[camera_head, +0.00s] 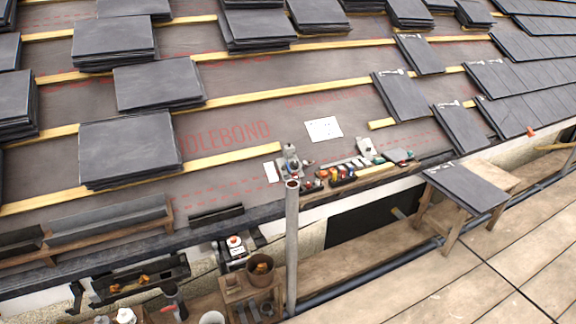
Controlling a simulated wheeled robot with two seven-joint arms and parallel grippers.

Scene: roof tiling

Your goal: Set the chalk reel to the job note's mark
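A white sheet with small dark marks (323,128) lies on the roof membrane near the middle; it may be the job note, but its writing is too small to read. A narrow blank-looking white card (270,172) lies lower left of it. A white unit with a red top (235,243) sits lower down, below the eave, and is also unclear. Neither of my grippers is in view.
A wooden board (365,182) holds several small coloured tools near the eave. A grey scaffold pole (292,245) stands in front. Slate stacks (128,148) rest on the battens. A slate lies on a wooden trestle (452,232) at right. The plank walkway (440,290) is mostly clear.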

